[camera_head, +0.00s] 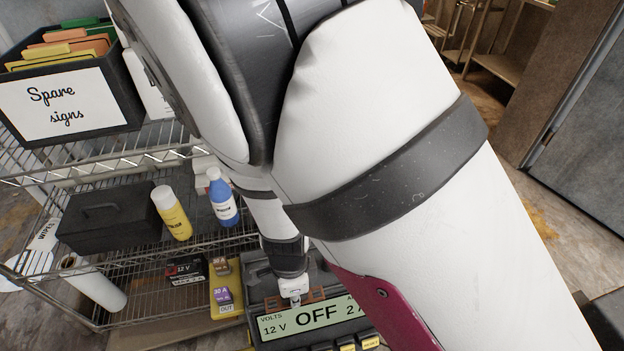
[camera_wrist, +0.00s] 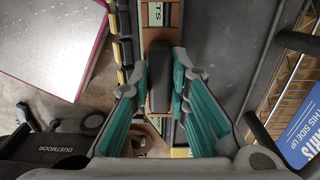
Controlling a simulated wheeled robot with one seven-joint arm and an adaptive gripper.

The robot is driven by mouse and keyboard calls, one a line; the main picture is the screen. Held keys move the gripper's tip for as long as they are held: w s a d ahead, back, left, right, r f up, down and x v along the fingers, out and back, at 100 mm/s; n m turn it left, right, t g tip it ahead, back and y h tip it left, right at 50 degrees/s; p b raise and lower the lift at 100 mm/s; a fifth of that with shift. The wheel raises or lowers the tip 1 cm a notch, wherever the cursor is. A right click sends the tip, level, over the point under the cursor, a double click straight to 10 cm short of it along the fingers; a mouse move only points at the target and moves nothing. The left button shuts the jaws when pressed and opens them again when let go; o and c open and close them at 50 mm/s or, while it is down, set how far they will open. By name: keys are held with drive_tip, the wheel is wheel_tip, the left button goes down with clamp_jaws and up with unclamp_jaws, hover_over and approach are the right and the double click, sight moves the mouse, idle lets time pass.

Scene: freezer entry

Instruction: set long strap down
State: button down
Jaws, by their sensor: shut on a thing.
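In the wrist view a narrow brown strip, which looks like the long strap (camera_wrist: 151,34), runs up the picture past the fingers. In the head view a small brown piece of it (camera_head: 312,296) shows just above the display of a dark device. My gripper (camera_wrist: 160,78) has teal-padded fingers on either side of a dark grey block (camera_wrist: 158,84); I cannot tell if this block is part of the strap. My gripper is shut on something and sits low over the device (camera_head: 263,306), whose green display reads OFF. My arm hides much of the head view.
A wire shelf (camera_head: 140,290) holds a black box (camera_head: 108,222), a yellow bottle (camera_head: 172,213), a blue bottle (camera_head: 222,198) and a white roll (camera_head: 95,286). A spare signs bin (camera_head: 125,98) stands above. A blue label (camera_wrist: 302,130) lies at right in the wrist view.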

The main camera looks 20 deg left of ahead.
drive_tip(key=w+a, duration=0.1)
drive_tip(key=w, duration=0.1)
drive_tip(key=w+a, duration=0.2)
drive_tip(key=w+a+f, duration=0.1)
drive_tip(key=w+a, duration=0.1)
drive_tip(key=shift+w+a, duration=0.2)
drive_tip(key=shift+w, duration=0.05)
drive_tip(key=shift+f+b, duration=0.7)
drive_tip(key=shift+f, duration=0.95)
drive_tip(key=shift+f, duration=0.15)
drive_tip(key=c, duration=1.5)
unclamp_jaws()
drive_tip(key=shift+c, duration=0.2)
wheel_tip(320, 180, up, 12)
drive_tip(key=p, duration=0.2)
drive_tip(key=shift+p, duration=0.3)
drive_tip(key=shift+r, duration=0.25)
